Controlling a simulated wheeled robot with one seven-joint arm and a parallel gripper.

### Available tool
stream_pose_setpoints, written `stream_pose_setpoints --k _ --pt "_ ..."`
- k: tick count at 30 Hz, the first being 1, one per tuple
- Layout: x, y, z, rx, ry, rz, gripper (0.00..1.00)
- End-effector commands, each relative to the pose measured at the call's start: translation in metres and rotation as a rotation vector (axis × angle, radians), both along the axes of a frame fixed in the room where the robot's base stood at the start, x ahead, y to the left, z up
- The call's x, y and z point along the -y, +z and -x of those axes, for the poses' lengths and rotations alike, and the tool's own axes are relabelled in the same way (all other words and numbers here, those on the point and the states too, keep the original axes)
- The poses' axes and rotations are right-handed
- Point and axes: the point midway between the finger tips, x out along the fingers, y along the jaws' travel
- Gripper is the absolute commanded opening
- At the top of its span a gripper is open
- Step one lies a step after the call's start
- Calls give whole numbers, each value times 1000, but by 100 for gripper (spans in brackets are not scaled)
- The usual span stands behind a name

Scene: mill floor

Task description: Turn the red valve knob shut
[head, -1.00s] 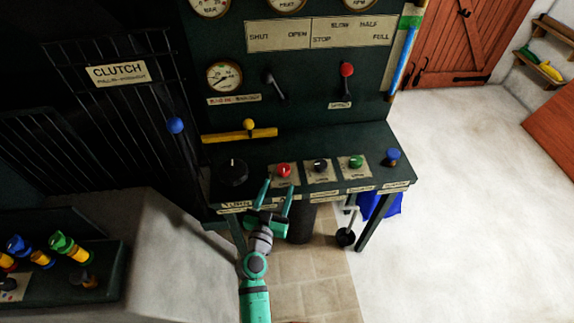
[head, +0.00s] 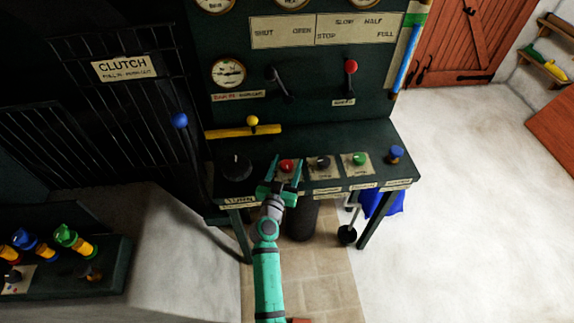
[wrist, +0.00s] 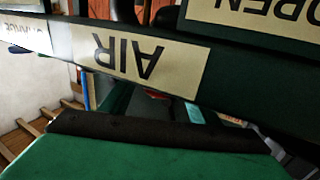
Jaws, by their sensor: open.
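The red valve knob (head: 287,166) sits on a pale plate on the dark green bench, second from the left in the row of controls. My gripper (head: 286,164) is open, and its two teal fingers show on the left and right of the red knob in the head view. I cannot tell whether the fingertips are level with the knob or above it. The wrist view shows bench labels upside down, one reading AIR (wrist: 125,55) and one reading OPEN (wrist: 260,15). The knob cannot be made out there.
A black knob (head: 236,166) is to the left. Another black knob (head: 322,163), a green knob (head: 359,159) and a blue knob (head: 396,153) are to the right. A yellow bar (head: 242,132) and levers stand behind. Floor (head: 460,220) at right is clear.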

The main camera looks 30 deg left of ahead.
Motion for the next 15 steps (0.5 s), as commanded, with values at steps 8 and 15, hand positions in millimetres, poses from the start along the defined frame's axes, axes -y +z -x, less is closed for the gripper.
stream_pose_setpoints --k 8,15 --pt "0 0 0 0 0 0 15" --pt "-1 -1 -1 -6 -47 5 15"
